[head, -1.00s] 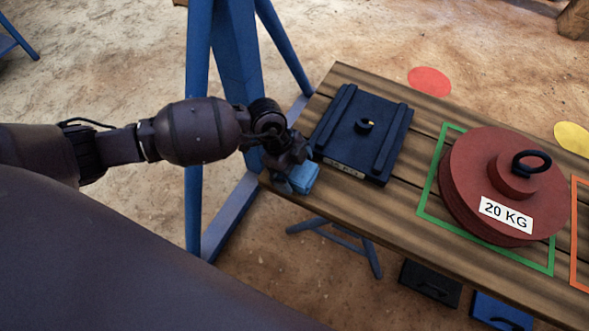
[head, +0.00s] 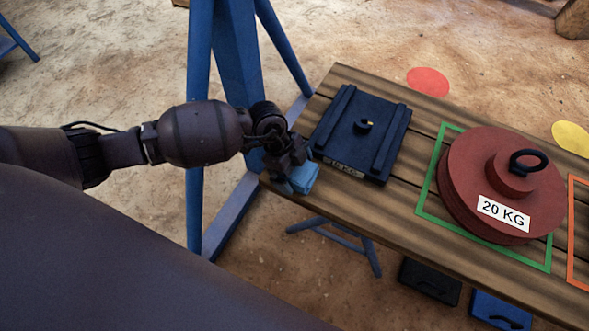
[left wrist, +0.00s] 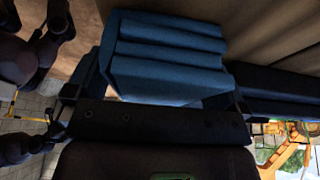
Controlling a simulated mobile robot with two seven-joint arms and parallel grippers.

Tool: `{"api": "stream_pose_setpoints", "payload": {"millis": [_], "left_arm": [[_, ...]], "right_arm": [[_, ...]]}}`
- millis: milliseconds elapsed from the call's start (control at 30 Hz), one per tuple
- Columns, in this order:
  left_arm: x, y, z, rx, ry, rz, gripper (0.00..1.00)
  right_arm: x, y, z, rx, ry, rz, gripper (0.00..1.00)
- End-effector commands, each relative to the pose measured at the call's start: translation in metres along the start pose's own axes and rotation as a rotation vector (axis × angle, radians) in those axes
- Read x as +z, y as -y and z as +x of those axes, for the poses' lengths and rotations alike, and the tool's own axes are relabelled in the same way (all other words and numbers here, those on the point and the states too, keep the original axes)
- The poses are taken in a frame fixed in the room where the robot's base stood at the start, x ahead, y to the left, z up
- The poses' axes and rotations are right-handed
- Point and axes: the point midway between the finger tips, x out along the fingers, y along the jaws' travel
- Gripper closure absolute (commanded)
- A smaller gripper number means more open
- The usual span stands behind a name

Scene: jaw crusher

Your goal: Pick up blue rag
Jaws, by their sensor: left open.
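The blue rag (head: 304,177) is a folded bundle at the near left corner of the wooden table (head: 400,222). In the left wrist view the rag (left wrist: 168,62) fills the upper middle, with its folds running across the picture. My left gripper (head: 290,172) is at the rag, and its jaws are open. In the left wrist view the fingers of my left gripper (left wrist: 155,95) show on either side of the rag's lower part. I cannot tell whether they touch it. My right gripper is in neither view.
A red 20 KG weight (head: 470,165) stands inside a green outline. A blue stand (head: 236,60) rises behind my left arm. Dark and blue cases (head: 430,280) lie below the table.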

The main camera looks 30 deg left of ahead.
Motion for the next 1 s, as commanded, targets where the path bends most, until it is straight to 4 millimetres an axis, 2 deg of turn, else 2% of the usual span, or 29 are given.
{"api": "stream_pose_setpoints", "payload": {"millis": [67, 300, 400, 633, 800, 833, 900, 1000], "left_arm": [[0.000, 0.000, 0.000, 0.000, 0.000, 0.000, 0.00], [0.000, 0.000, 0.000, 0.000, 0.000, 0.000, 0.37], [0.000, 0.000, 0.000, 0.000, -0.001, 0.000, 0.49], [0.000, 0.000, 0.000, 0.000, -0.001, 0.000, 0.49], [-0.001, -0.001, -0.001, 0.003, -0.001, 0.000, 0.49], [-0.002, -0.001, -0.005, 0.001, 0.000, 0.001, 0.49], [-0.011, 0.003, -0.026, -0.011, 0.000, 0.005, 0.49], [-0.022, 0.005, -0.053, -0.018, -0.001, 0.007, 0.49]], "right_arm": [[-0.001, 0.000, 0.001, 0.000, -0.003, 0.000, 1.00], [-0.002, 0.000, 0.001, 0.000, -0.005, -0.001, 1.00], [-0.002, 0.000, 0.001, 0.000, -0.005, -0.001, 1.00], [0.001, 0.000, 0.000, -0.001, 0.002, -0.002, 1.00], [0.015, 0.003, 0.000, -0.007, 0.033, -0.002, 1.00], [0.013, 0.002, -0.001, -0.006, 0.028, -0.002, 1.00], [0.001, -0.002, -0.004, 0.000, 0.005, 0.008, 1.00], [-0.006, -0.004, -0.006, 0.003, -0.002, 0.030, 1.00]]}}
